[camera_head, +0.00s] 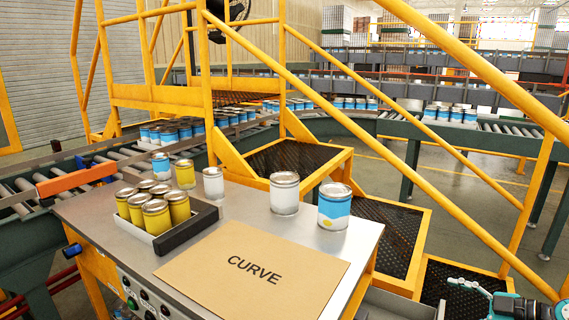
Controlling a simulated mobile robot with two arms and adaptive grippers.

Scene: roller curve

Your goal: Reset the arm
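My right gripper (466,287) shows at the bottom right corner, dark with teal parts, low beside the yellow stairs and apart from the table. I do not make out my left gripper in the head view. No can is seen in or touching the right gripper.
A metal table (235,220) holds a cardboard sheet marked CURVE (252,268), a tray (188,229) of yellow cans, and several loose cans. A roller conveyor (20,195) with cans curves behind. Yellow stair rails (480,80) cross the right side.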

